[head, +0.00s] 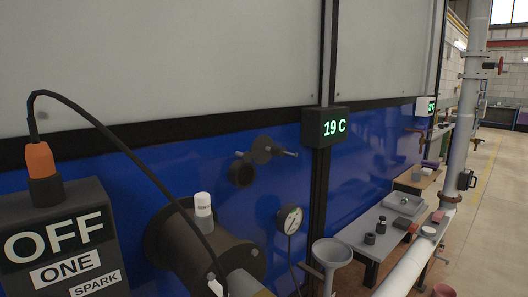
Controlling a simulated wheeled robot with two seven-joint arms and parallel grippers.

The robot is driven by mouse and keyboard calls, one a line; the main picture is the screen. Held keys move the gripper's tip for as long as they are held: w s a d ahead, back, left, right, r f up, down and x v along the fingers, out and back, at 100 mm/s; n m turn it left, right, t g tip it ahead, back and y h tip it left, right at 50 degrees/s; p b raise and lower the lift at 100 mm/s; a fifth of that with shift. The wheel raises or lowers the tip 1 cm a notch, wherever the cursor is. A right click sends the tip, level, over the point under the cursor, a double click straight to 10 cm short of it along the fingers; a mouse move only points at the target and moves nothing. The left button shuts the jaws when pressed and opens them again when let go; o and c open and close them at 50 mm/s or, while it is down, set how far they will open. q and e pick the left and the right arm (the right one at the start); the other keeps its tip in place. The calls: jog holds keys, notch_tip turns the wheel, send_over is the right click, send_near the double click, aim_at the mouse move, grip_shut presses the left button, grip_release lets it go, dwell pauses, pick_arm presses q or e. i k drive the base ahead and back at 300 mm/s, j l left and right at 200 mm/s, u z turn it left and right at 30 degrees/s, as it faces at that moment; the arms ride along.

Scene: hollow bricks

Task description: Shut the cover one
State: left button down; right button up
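A small round dark cover (262,150) with a short pin or handle sits on the blue wall panel, right of the middle of the head view. A dark round port (241,173) is just below and left of it. The cover appears swung aside from the port, so the port's face is uncovered. I cannot read any label on the cover. Neither of my grippers shows in this view.
A box marked OFF ONE SPARK (62,240) with an orange plug and black cable is at the left. A white bottle (203,212) stands by a dark flanged cylinder (178,235).

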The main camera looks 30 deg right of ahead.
aim_at(262, 148)
jog(key=i+l, duration=0.15)
jog(key=l, duration=0.3)
jog(key=i+l+u, duration=0.1)
jog(key=l, duration=0.4)
jog(key=i+l, duration=0.1)
jog(key=l, duration=0.35)
jog(key=u, duration=0.05)
